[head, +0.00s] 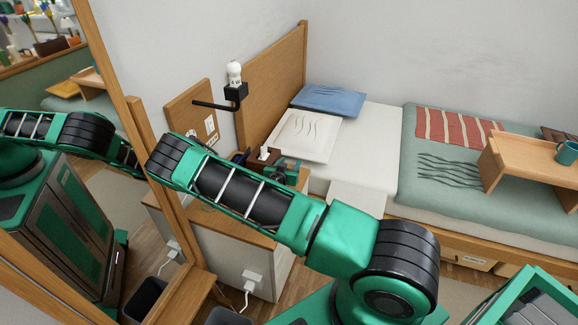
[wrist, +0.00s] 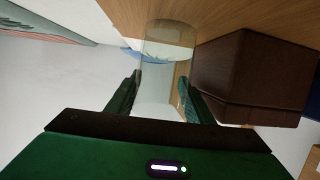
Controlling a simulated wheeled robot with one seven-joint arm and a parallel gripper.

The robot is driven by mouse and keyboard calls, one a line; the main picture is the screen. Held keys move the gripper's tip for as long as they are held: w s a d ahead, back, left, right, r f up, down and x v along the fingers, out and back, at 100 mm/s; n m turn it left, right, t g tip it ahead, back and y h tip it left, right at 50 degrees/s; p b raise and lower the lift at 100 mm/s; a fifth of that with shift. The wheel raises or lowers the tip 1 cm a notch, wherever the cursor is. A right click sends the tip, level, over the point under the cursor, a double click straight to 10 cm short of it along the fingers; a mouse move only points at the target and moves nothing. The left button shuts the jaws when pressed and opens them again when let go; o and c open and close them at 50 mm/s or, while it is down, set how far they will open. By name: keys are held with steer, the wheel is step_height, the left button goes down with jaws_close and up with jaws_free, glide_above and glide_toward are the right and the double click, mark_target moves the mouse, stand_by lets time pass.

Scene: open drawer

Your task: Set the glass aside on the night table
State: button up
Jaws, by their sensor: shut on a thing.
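The clear glass (wrist: 168,45) is between the fingers of my gripper (wrist: 157,92) in the wrist view, and the gripper is shut on it. Beyond it is the wooden top (wrist: 225,28) of the night table; I cannot tell whether the glass touches it. In the head view the night table (head: 232,262) stands between the mirror and the bed, with a pale front and wooden top. My arm crosses over it and hides much of the top. I cannot make out the glass in the head view.
A brown box (wrist: 240,75) stands close to the right finger; in the head view a tissue box (head: 265,156) is on the table's far side. A lamp (head: 235,78) on a black wall arm is above. The bed's pillow (head: 303,135) lies behind. A mirror frame (head: 130,130) stands left.

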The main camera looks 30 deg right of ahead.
steer(key=shift+f, duration=0.2)
steer(key=o, duration=0.9)
steer(key=shift+c, duration=0.2)
